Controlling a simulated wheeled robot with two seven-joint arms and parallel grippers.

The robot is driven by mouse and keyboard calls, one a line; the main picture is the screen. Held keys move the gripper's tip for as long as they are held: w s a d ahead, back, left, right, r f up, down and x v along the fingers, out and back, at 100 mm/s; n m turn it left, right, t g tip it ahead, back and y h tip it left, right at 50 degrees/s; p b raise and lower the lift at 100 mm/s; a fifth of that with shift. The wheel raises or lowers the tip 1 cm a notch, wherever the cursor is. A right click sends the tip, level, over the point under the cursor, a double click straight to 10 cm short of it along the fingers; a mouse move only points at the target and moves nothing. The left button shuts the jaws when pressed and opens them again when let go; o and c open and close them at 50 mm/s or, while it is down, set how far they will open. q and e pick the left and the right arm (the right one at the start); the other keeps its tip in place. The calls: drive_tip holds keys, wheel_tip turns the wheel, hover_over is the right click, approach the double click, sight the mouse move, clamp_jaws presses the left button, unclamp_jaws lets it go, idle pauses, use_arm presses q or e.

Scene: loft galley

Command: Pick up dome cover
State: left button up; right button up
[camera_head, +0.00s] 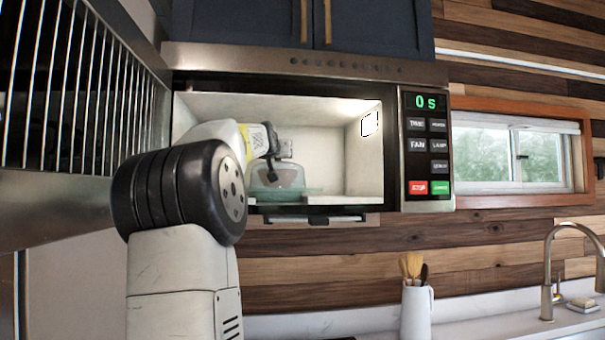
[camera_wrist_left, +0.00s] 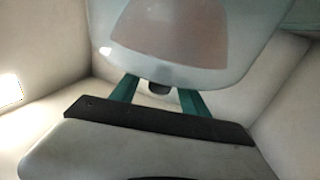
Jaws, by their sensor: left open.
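The dome cover (camera_head: 285,178) is a translucent, pale green lid inside the open microwave, over a pale green plate or tray (camera_head: 312,192). Something brownish shows through it in the left wrist view, where the dome cover (camera_wrist_left: 240,30) fills the top. My left gripper (camera_head: 282,152) has reached into the microwave and is just above the dome. In the wrist view its two teal fingers (camera_wrist_left: 158,94) are apart, with a small dark knob (camera_wrist_left: 159,88) between them. Whether a finger touches the knob cannot be told. My right gripper is not in view.
The microwave (camera_head: 345,85) has a pale cavity with a lit panel on its right wall. Its barred door (camera_head: 75,90) stands open at left. Its control panel (camera_head: 427,145) is at right. Below are a utensil holder (camera_head: 415,310) and a faucet (camera_head: 550,270).

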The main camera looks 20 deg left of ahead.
use_arm(q)
drive_tip(key=shift+c, duration=0.4)
drive_tip(key=c, duration=1.1)
drive_tip(key=shift+r, duration=0.15)
